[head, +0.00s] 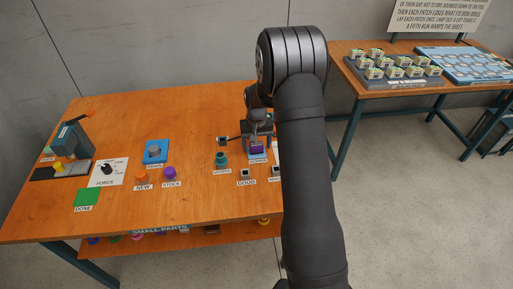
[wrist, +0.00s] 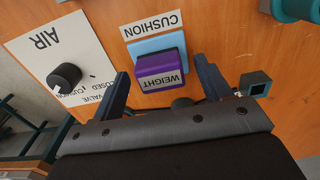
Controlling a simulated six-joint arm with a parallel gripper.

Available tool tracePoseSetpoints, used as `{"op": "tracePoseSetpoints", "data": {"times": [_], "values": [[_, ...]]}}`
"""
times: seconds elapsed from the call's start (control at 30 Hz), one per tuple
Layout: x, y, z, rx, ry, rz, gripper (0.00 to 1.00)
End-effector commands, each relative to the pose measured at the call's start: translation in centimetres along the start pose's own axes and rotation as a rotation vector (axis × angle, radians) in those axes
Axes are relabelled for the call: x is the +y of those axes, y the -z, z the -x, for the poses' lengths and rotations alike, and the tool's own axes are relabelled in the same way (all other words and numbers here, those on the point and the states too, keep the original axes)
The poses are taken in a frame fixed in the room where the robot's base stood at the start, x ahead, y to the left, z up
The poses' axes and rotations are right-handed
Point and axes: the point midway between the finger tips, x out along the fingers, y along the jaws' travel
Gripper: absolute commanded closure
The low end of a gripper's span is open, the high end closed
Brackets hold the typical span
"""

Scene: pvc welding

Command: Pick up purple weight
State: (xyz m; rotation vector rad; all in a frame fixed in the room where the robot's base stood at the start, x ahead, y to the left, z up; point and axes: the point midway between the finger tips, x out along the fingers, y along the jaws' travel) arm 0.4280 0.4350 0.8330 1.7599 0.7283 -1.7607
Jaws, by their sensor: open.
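The purple weight (wrist: 160,73) is a block with a white "WEIGHT" label. It rests on a light blue pad (wrist: 146,46) beside a "CUSHION" label. In the head view the weight (head: 257,148) shows small, under the end of my arm. My gripper (wrist: 160,82) is open, with one dark finger on each side of the weight. A gap shows between the weight and each finger, and nothing is held. In the head view my gripper (head: 258,135) is partly hidden behind my arm, directly by the weight.
In the wrist view, an air valve panel with a black knob (wrist: 64,76) lies left. A small dark square socket (wrist: 255,84) is close to the right finger. A teal part (wrist: 295,8) is at upper right. The orange table's (head: 120,120) middle is mostly clear.

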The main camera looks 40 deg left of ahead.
Motion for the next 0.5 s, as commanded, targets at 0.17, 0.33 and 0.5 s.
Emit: {"op": "tracePoseSetpoints", "data": {"times": [0.17,0.33,0.5], "values": [[-0.03,0.02,-0.79,0.001,0.000,0.000,0.29],[-0.03,0.02,-0.75,0.001,0.000,0.000,0.33],[-0.03,0.02,-0.74,0.001,0.000,0.000,0.66]]}}
